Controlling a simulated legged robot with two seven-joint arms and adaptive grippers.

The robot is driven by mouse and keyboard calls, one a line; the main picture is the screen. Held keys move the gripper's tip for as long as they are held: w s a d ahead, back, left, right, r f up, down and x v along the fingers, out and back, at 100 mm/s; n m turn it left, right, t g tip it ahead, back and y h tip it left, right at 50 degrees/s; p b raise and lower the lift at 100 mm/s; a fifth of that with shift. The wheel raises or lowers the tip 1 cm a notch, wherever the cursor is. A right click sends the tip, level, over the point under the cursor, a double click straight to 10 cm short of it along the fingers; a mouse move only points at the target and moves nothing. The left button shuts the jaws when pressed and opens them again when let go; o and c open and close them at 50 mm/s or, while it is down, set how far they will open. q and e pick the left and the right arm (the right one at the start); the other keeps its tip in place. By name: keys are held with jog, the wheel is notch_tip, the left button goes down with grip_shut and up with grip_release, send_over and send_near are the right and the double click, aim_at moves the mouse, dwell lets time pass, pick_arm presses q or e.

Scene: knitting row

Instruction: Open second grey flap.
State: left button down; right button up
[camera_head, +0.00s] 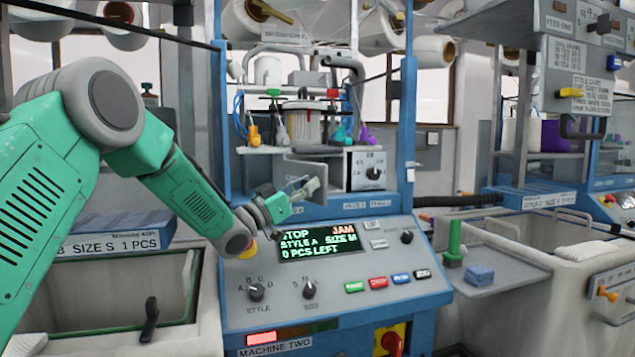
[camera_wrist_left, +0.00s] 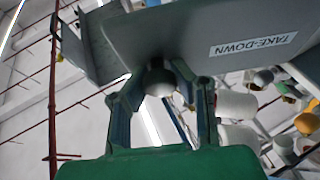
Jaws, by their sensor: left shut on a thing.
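A grey flap (camera_head: 304,169) on machine two stands out at an angle above the console, beside the white dial box. In the left wrist view the grey panel (camera_wrist_left: 190,28) carries a label reading TAKE-DOWN and has a round grey knob (camera_wrist_left: 159,78). My left gripper (camera_head: 304,188) reaches in from the left, in front of the flap. In the wrist view its fingers (camera_wrist_left: 160,88) are closed around the knob from both sides. The flap's hinge and what lies behind it are partly hidden. My right gripper is in neither view.
The console screen (camera_head: 318,242) reads STOP, JAM, STYLE A, SIZE M, 0 PCS LEFT, just below my gripper. The dial box (camera_head: 366,169) stands right of the flap. Blue posts (camera_head: 408,100) frame the machine. A grey shelf (camera_head: 500,268) with a folded blue piece is at the right.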

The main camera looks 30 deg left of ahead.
pick_arm(q)
jog(key=shift+s+a+r+m+g+h+p, duration=0.15)
jog(key=shift+s+a+m+g+h+p, duration=0.15)
jog(key=shift+s+a+m+h, duration=0.55)
jog(key=shift+w+d+h, duration=0.15)
jog(key=shift+d+h, duration=0.1)
jog(key=c, duration=1.5)
grip_release()
jog(key=shift+c, duration=0.2)
jog(key=shift+o, duration=1.3)
jog(key=shift+a, duration=0.1)
notch_tip(320, 180, up, 10)
jog(key=shift+f, duration=0.2)
